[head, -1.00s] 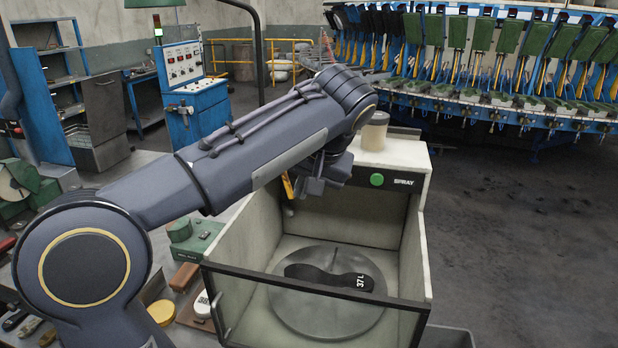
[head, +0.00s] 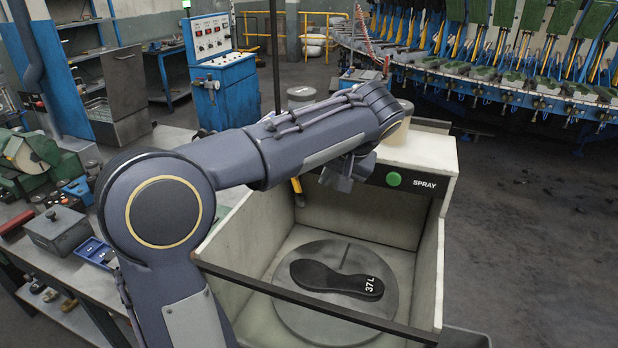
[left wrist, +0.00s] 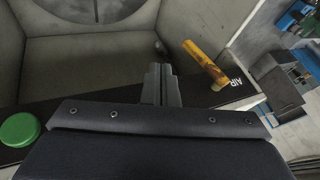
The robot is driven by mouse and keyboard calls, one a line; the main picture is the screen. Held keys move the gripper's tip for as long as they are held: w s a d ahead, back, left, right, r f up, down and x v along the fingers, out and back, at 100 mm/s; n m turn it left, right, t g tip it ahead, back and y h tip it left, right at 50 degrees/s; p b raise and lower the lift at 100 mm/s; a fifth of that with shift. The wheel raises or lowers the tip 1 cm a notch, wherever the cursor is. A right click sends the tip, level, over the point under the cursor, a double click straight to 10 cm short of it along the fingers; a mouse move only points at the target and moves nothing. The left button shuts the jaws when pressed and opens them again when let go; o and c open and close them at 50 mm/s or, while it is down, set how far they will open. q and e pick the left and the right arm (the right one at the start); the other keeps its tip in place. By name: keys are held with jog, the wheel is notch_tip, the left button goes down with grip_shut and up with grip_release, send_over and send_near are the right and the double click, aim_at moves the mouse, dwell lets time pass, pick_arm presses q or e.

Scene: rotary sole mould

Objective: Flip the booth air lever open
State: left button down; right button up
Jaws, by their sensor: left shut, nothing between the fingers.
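The booth air lever is a short yellow handle (head: 297,187) on the left end of the spray booth's (head: 446,215) dark front strip, partly behind my left arm in the head view. In the left wrist view the yellow lever (left wrist: 205,65) lies slanted beside the white AIR label (left wrist: 236,83). My left gripper (head: 342,175) is over the booth panel between the lever and the green button. In the left wrist view its fingers (left wrist: 160,85) are shut and empty, to the left of the lever with a visible gap. My right gripper is out of view.
Inside the booth a black sole marked 37 L (head: 337,278) lies on a round grey turntable (head: 290,311). A green button (head: 393,179) is on the panel by the SPRAY label. A dark bar (head: 290,294) crosses the booth's near side. A workbench (head: 62,265) stands left.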

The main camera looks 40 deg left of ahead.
aim_at(299, 182)
pick_arm(q)
jog(key=a, duration=0.1)
jog(key=a+f, duration=0.1)
jog(key=a, duration=0.1)
jog(key=s+a+f+p, duration=0.1)
jog(key=shift+a+f, duration=0.1)
jog(key=shift+a, duration=0.05)
jog(key=shift+s+a+f+y+b, duration=0.15)
jog(key=shift+a+f+y+b, duration=0.4)
jog(key=shift+b, duration=0.5)
jog(key=shift+d, duration=0.1)
jog(key=shift+r+p, duration=0.7)
jog(key=shift+r, duration=0.1)
